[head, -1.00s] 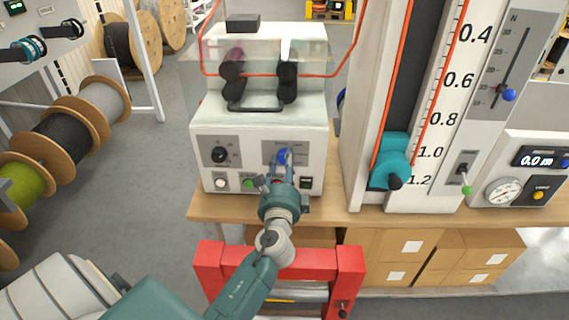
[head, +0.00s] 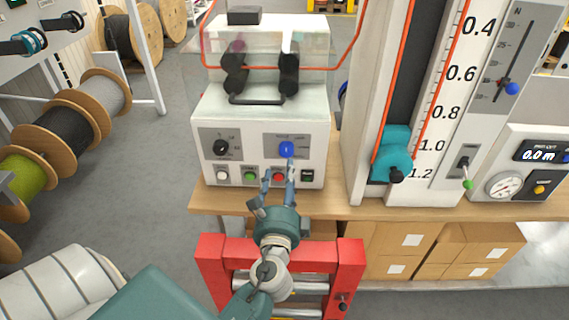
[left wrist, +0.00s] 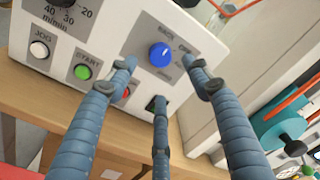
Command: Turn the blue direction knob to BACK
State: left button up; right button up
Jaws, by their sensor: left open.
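The blue direction knob (head: 286,149) sits on a grey plate at the right of the white machine's front panel. In the left wrist view the knob (left wrist: 160,52) shows whole, with the word BACK printed above it. Its pointer is too small to read with certainty. My left gripper (head: 277,180) is open and empty, below and in front of the knob, with its fingers apart from it. In the left wrist view the spread fingers (left wrist: 158,75) reach toward the panel, two of them below the knob's left and right sides. My right gripper is not in view.
A black dial (head: 221,147) is left of the knob. White, green (head: 250,176) and red (head: 278,177) buttons and a black switch (head: 307,176) line the panel below; the fingers partly cover the red one. A tall scale column with a teal part (head: 392,152) stands at the right.

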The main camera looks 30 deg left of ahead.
pick_arm(q)
jog(key=shift+v, duration=1.65)
